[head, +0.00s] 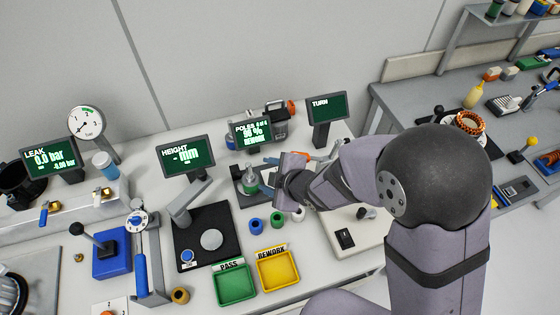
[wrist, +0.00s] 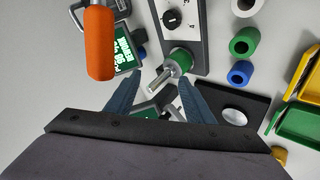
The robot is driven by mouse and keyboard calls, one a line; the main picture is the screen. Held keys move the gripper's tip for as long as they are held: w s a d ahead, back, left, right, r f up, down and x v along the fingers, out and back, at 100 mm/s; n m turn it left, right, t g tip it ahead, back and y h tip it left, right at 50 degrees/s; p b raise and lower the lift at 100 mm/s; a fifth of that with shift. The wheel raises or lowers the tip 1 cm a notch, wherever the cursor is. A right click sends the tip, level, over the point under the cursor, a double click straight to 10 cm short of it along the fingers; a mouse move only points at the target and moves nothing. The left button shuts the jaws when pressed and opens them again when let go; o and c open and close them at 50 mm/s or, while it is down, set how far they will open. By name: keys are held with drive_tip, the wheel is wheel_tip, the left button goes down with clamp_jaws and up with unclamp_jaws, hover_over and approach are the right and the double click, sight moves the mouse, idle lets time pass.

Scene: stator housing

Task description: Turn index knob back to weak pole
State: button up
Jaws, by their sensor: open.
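The index knob (wrist: 172,18) is a small black dial with a pale mark, on a dark-edged grey plate (wrist: 194,45) with digits, in the wrist view. In the head view my gripper (head: 270,178) is beside the tester. The poles screen (head: 251,132) reads 4 of 4, 96 % and REWORK. The knob is hidden in the head view.
An orange handle (wrist: 100,45) is close at upper left in the wrist view. Green (wrist: 250,38) and blue (wrist: 240,72) rings lie to the right. A green PASS tray (head: 235,287) and yellow REWORK tray (head: 277,270) stand at the front. The height gauge (head: 205,235) is to the left.

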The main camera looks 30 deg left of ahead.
drive_tip(key=w+a+r+m+t, duration=0.1)
drive_tip(key=w+a+r+m, duration=0.3)
drive_tip(key=w+r, duration=0.25)
drive_tip(key=w+d+f+m+h+b, duration=0.1)
drive_tip(key=w+f+m+h+b, duration=0.25)
drive_tip(key=w+f+m, duration=0.3)
drive_tip(key=shift+s+d+f+m+g+h+b, duration=0.3)
drive_tip(key=shift+s+f+m+g+h+b, duration=0.35)
drive_tip(key=shift+m, duration=0.85)
drive_tip(key=shift+s+d+f+m+g+h+b, duration=0.35)
drive_tip(key=shift+s+m+g+h, duration=0.6)
drive_tip(key=shift+m, duration=0.6)
drive_tip(key=shift+s+d+f+m+g+h+b, duration=0.3)
drive_tip(key=shift+s+f+m+g+h+b, duration=0.2)
drive_tip(key=shift+m+g+h, duration=0.75)
drive_tip(key=shift+m+t+y, duration=0.25)
drive_tip(key=shift+y, duration=0.15)
drive_tip(key=shift+f+p, duration=1.4)
drive_tip(key=shift+f, duration=2.2)
drive_tip(key=shift+c, duration=0.2)
drive_tip(key=c, duration=1)
